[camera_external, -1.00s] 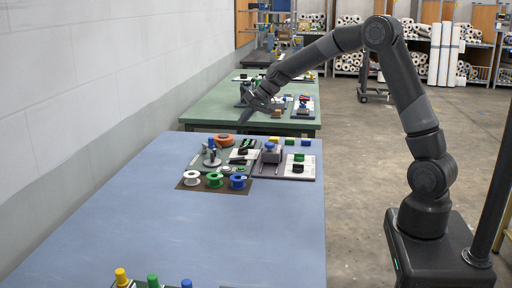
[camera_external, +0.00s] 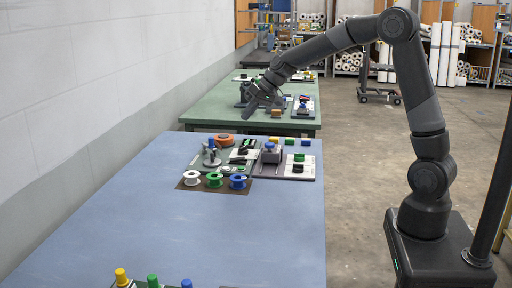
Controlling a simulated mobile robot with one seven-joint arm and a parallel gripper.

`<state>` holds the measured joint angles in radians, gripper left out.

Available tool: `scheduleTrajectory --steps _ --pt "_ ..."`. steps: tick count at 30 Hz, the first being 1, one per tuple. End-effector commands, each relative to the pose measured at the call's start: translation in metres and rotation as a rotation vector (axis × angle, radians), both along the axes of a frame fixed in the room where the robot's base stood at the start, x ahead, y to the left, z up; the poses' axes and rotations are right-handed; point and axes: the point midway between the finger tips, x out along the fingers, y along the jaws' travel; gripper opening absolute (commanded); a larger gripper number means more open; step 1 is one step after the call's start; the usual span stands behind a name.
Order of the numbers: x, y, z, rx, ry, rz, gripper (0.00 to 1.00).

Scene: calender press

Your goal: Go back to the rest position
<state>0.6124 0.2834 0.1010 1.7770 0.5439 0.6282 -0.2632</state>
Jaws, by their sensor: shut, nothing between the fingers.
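My gripper (camera_external: 249,112) is at the end of my arm, which reaches left from its base at the lower right. It is shut and empty.
White, green and blue spools (camera_external: 214,180) line a dark mat. An orange ring (camera_external: 223,140) lies behind them. Yellow, green and blue pegs (camera_external: 153,281) stand at the front edge. A green table (camera_external: 210,108) is behind. The middle of the blue table is clear.

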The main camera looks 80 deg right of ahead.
Motion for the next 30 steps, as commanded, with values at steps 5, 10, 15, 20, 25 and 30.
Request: scheduleTrajectory --steps 5,10,15,20,25,30 --pt "-0.039 0.076 0.038 -0.063 0.027 0.115 0.00" --pt "-0.087 0.133 0.060 -0.121 0.053 0.207 0.00" --pt "-0.140 0.180 0.074 -0.179 0.072 0.292 0.00" --pt "-0.195 0.214 0.078 -0.236 0.086 0.365 0.00" --pt "-0.252 0.239 0.073 -0.293 0.097 0.435 0.00" --pt "-0.300 0.251 0.061 -0.344 0.101 0.488 0.00"
